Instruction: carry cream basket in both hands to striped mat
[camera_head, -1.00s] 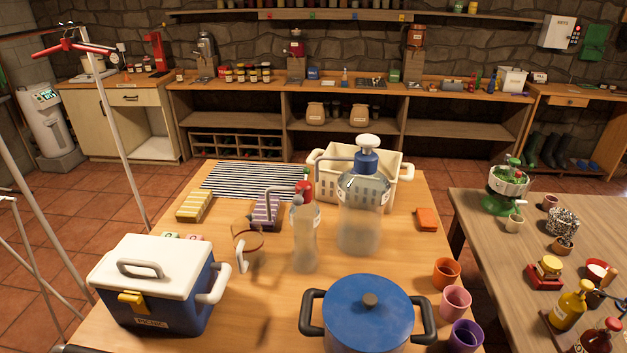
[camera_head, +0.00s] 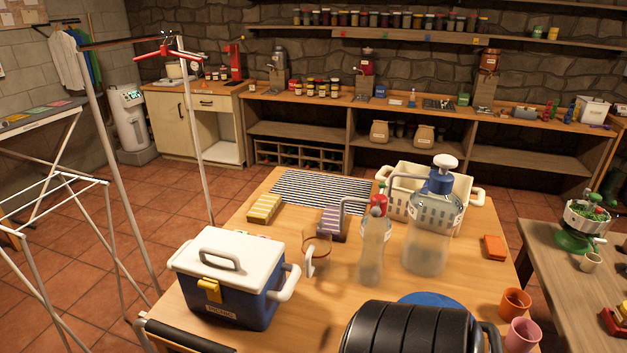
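The cream basket (camera_head: 397,208) stands on the wooden table at its far right part. It has slotted walls and a handle at its right end. A large clear pump bottle (camera_head: 427,245) with a blue collar stands in front of it and hides part of its front wall. The striped mat (camera_head: 318,188), black and white, lies flat and bare at the far left part of the same table, to the left of the basket and apart from it. Neither of my grippers is in view.
A red-topped spray bottle (camera_head: 373,250), a glass mug (camera_head: 316,246), a purple block (camera_head: 333,223) and a yellow block (camera_head: 264,208) stand nearby. A cooler (camera_head: 228,287) is at front left.

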